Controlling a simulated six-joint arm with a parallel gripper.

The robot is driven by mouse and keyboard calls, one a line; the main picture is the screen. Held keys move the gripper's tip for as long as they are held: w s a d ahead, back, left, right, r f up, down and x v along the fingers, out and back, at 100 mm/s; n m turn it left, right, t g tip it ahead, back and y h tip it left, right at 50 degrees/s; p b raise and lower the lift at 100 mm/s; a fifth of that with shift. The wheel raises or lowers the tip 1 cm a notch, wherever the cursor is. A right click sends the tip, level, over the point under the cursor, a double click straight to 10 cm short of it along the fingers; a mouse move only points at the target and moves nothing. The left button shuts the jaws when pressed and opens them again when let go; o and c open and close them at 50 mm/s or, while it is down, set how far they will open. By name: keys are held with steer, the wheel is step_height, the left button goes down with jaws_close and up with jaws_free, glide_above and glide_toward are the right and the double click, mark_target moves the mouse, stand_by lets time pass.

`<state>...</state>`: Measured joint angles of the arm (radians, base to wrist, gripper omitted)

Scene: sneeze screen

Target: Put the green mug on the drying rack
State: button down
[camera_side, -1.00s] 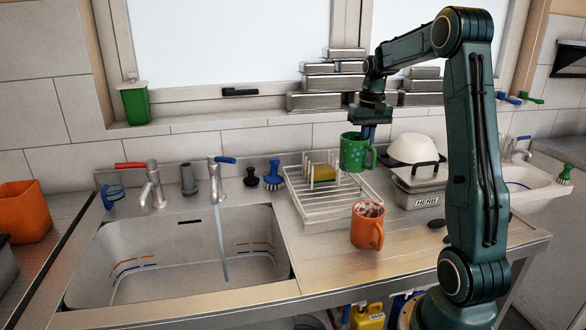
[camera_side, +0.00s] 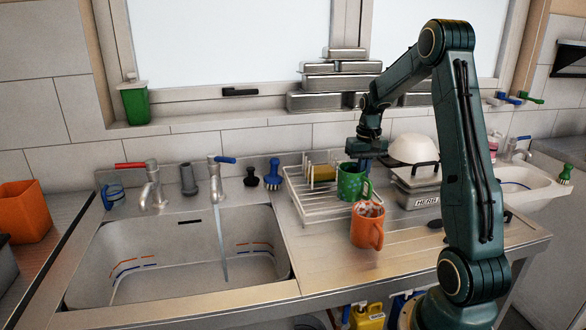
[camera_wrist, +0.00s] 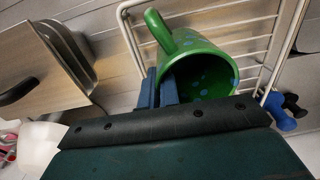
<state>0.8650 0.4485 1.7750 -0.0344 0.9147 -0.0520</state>
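The green mug (camera_side: 350,184) with blue dots is upright at the right part of the white wire drying rack (camera_side: 308,210). In the side view it looks lowered to the rack; whether its base touches the wires I cannot tell. My gripper (camera_side: 362,163) is above it, with its fingers at the mug's rim. In the wrist view the blue fingers (camera_wrist: 158,90) are together at the wall of the green mug (camera_wrist: 205,70), below its handle. The rack's wires (camera_wrist: 262,48) show behind the mug.
An orange mug (camera_side: 367,228) stands just in front of the rack. A yellow sponge (camera_side: 325,173) is at the rack's back. A lidded metal container (camera_side: 418,188) and a white bowl (camera_side: 413,149) are to the right. The sink (camera_side: 180,255) is left, with its tap running.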

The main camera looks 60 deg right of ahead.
steer(key=shift+f, duration=0.45)
steer(key=shift+f, duration=0.1)
steer(key=c, duration=1.6)
jaws_free()
steer(key=shift+c, duration=0.2)
step_height(320, 180, up, 12)
steer(key=shift+s+r, duration=0.1)
